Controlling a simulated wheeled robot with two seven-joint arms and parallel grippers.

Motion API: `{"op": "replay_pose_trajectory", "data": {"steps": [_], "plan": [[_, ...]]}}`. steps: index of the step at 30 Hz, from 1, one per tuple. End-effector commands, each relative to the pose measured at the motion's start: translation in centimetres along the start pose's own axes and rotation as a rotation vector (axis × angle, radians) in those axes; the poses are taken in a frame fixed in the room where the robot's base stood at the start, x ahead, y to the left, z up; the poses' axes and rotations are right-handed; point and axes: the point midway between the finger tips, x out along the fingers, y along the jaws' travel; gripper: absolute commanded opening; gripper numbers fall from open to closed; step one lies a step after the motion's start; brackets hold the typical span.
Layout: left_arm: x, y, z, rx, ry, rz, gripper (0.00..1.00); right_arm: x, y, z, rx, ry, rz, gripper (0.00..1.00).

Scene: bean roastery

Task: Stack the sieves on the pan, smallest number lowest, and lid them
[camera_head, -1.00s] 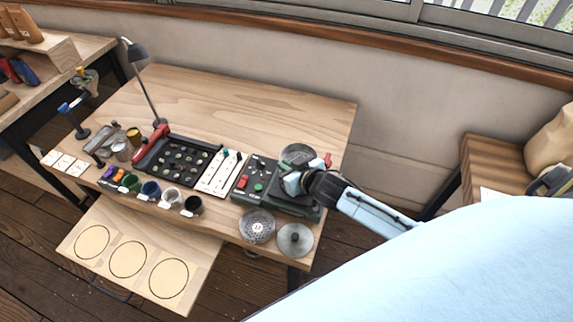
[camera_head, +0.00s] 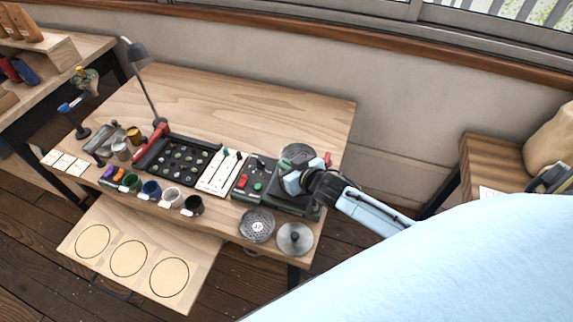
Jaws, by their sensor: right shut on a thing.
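My right gripper (camera_head: 292,181) is at the shaker machine (camera_head: 273,191) at the table's right end. It is shut on a round grey metal piece (camera_head: 298,152), which looks like a sieve or the stack at the machine; the gripper hides its lower part and I cannot tell how many pieces are there. A round perforated sieve (camera_head: 257,225) with a pale label in its middle lies at the table's front edge. The round lid (camera_head: 295,239) with a dark knob lies just right of it. My left gripper is not in view.
A board with three drawn circles (camera_head: 128,258) juts out at the front and is empty. Several cups (camera_head: 171,197) stand along the front edge. A black tray (camera_head: 178,160), a white slider panel (camera_head: 222,173) and a lamp (camera_head: 143,80) stand behind. The table's back (camera_head: 250,108) is clear.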

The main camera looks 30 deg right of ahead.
Motion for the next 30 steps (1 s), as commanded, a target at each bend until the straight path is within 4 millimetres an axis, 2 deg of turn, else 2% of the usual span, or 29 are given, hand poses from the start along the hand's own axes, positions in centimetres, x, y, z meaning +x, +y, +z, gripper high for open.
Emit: {"op": "replay_pose_trajectory", "data": {"steps": [18, 19, 21, 30], "plan": [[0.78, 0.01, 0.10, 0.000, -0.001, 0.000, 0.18, 0.47, -0.03, 0.86, 0.001, 0.002, -0.001, 0.00], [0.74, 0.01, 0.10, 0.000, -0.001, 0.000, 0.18, 0.46, -0.03, 0.83, 0.001, 0.002, -0.001, 0.08], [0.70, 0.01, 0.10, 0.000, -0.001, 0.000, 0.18, 0.44, -0.02, 0.79, 0.001, 0.002, -0.001, 0.15], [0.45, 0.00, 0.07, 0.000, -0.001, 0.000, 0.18, 0.18, -0.04, 0.82, 0.001, -0.001, -0.001, 0.15]]}}
